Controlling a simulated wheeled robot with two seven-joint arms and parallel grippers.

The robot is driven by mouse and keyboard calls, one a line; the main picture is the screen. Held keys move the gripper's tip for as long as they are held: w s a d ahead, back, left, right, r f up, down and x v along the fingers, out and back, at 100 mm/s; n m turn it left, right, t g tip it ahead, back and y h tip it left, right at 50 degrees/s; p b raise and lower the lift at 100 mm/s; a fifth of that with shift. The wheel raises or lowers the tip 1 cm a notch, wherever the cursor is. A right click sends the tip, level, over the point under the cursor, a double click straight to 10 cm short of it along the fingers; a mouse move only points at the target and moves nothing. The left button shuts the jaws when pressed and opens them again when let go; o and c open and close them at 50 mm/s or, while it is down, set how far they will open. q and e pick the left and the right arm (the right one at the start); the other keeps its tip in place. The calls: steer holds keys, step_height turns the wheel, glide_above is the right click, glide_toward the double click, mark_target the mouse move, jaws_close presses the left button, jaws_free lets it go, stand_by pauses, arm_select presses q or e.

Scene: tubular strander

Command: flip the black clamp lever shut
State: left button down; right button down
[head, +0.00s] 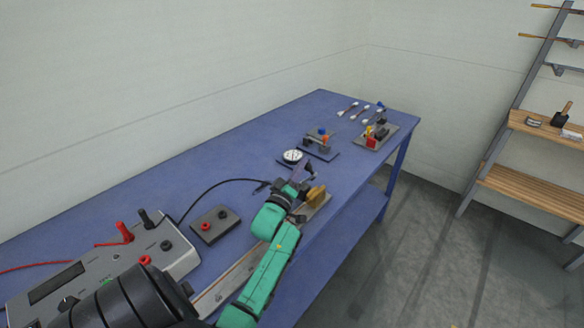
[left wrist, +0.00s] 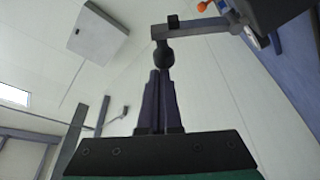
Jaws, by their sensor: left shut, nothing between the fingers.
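My left gripper (head: 301,174) is over the bench's right part, its narrow dark fingers pressed together and empty. In the left wrist view the fingers (left wrist: 160,100) point up the picture, shut. A dark rounded knob (left wrist: 163,55) shows right at the fingertips, on a grey bar (left wrist: 192,27) that runs to the right; it looks like the clamp lever's end. I cannot tell whether the fingertips touch it. In the head view a small black part (head: 311,172) shows beside the fingers. The lever's pivot is hard to make out. My right gripper is not in view.
A brass-coloured part (head: 317,195) sits close to my gripper. A grey meter box (head: 165,254) with cables is at left. Shelves (head: 530,184) stand right.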

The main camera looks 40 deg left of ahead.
arm_select(q)
steer(key=shift+d+f+m+t+h+b, duration=0.15)
steer(key=shift+d+f+m, duration=0.1)
steer(key=shift+d+m, duration=0.35)
steer(key=shift+d+f+m+t+h+b, duration=0.15)
steer(key=shift+d+f+m, duration=0.25)
steer(key=shift+d, duration=0.35)
steer(key=shift+d+f+m+h+b, duration=0.1)
steer(key=shift+d+f+m+b, duration=0.05)
steer(key=shift+d+m, duration=0.5)
steer(key=shift+w+d+f, duration=0.1)
steer(key=shift+d+f, duration=0.2)
steer(key=shift+d, duration=0.05)
arm_select(e)
steer(key=shift+d+f, duration=0.15)
steer(key=shift+f, duration=0.55)
